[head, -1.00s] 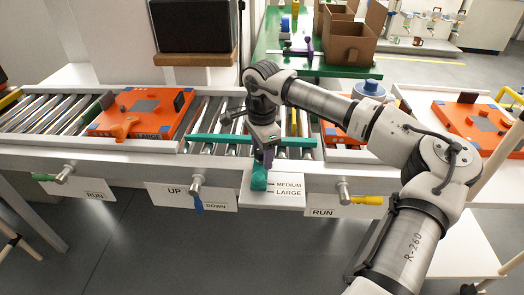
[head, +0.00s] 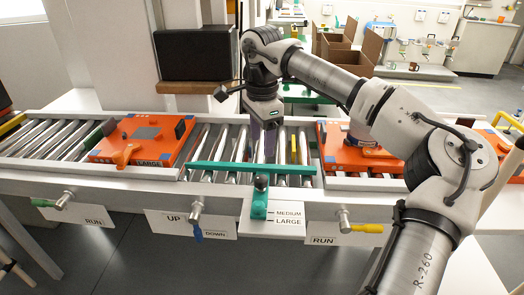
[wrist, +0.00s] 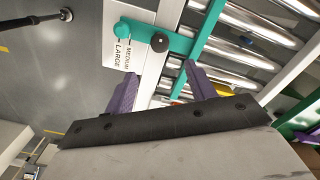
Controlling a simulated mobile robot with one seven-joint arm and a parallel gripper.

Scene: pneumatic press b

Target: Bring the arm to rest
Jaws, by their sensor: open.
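My gripper (head: 268,150) is open and empty, with its purple fingers pointing down over the roller conveyor behind the teal stop bar (head: 215,170). In the wrist view the two purple fingers of my gripper (wrist: 162,70) are spread apart, with the bar running past the tips. The teal handle (head: 259,207) hangs from the bar at the MEDIUM/LARGE label (head: 285,222), its pointer near LARGE. A black knob (head: 261,182) sits at its top. In the wrist view the knob (wrist: 159,42) is beyond the fingertips, and I see no contact with them.
Orange boxes lie on the rollers at left (head: 143,138) and right (head: 350,158). A dark block on a wooden shelf (head: 197,87) stands behind the conveyor. Blue (head: 196,222) and yellow (head: 362,228) levers line the front edge. Open cardboard boxes (head: 350,45) stand at the back.

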